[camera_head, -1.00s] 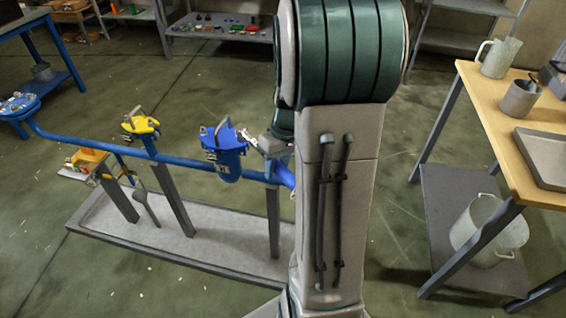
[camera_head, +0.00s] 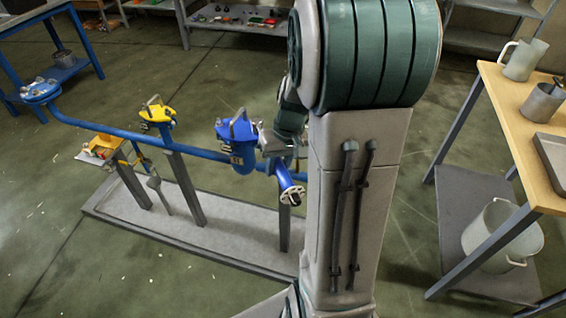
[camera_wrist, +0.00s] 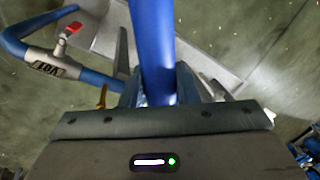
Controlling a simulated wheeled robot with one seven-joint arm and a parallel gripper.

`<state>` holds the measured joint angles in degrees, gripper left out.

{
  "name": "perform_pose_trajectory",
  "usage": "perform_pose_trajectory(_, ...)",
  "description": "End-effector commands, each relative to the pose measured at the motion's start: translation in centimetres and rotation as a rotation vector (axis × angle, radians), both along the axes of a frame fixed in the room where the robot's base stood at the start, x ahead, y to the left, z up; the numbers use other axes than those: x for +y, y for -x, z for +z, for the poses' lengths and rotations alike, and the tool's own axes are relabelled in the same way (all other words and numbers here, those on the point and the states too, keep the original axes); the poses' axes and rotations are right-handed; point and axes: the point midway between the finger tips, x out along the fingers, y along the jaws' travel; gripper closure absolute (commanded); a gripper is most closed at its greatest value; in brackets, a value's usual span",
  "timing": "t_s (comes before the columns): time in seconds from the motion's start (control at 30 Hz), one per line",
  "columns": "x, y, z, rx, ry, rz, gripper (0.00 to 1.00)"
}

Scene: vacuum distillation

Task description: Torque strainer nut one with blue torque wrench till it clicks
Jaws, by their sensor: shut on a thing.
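A blue bar (camera_wrist: 155,45) runs up the wrist view between my two fingers, and my gripper (camera_wrist: 157,88) is shut on it. It matches the blue torque wrench, but its far end is outside that view. In the head view my gripper (camera_head: 268,142) is small and partly hidden by my arm, beside a blue fitting (camera_head: 237,133) on the pipe. Single nuts are too small to tell apart. I cannot see the wrench head on any nut.
The blue pipe (camera_head: 200,153) runs left past a yellow-topped fitting (camera_head: 158,112), on grey posts over a low tray (camera_head: 100,208). A wooden-topped table (camera_head: 497,93) with jugs stands at right, a white bucket (camera_head: 490,240) on its lower shelf. Floor between is clear.

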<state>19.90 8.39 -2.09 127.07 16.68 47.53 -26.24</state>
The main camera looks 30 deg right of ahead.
Motion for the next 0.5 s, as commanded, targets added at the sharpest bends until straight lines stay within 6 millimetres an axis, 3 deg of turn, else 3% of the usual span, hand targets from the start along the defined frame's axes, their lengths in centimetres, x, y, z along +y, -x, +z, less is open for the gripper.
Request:
perform_pose_trajectory(0.27,0.0,-0.1,0.1,-0.002,0.001,-0.003,1.00)
perform_pose_trajectory(0.5,1.7,-0.5,0.2,-0.004,0.000,-0.089,1.00)
